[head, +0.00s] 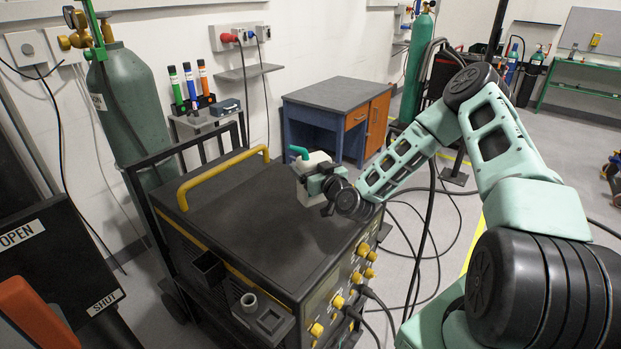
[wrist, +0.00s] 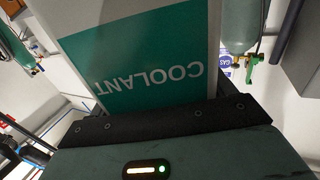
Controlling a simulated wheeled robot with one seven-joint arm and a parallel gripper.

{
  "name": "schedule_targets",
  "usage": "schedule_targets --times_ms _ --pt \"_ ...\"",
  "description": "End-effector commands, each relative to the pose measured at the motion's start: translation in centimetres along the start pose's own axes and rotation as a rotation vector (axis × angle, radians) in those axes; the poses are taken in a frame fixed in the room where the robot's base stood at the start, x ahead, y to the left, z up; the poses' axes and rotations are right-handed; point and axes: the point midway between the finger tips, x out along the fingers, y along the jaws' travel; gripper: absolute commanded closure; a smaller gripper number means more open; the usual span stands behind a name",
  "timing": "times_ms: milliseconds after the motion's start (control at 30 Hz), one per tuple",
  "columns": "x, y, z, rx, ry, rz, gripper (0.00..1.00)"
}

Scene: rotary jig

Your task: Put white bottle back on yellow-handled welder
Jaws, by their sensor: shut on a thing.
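The white bottle (head: 309,168) has a teal cap and shows over the right part of the welder's top in the head view. In the wrist view the bottle (wrist: 150,55) fills the upper middle, its green label reading COOLANT upside down. My gripper (head: 322,182) is shut on the bottle's body. The gripper (wrist: 165,118) also shows along the bottom of the wrist view. The yellow-handled welder (head: 235,215) is a dark box with a flat, bare top and a yellow handle (head: 222,178) along its far left edge. I cannot tell whether the bottle's base touches the top.
A green gas cylinder (head: 128,110) stands behind the welder at the left. A blue and orange workbench (head: 335,105) stands beyond it. Cables (head: 432,215) lie on the floor at the right. A black panel marked OPEN and SHUT (head: 50,260) is at the left front.

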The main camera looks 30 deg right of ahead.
Motion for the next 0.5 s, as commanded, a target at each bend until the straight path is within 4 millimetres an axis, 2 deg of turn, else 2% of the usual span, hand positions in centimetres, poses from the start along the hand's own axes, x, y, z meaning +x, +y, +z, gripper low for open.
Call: schedule_targets --times_ms 167,333,500 --pt "0.1 0.0 0.8 0.001 0.004 0.0 0.45" --pt "0.1 0.0 2.8 0.003 0.002 0.001 0.45" --pt "0.1 0.0 4.1 0.0 0.005 0.0 0.45"
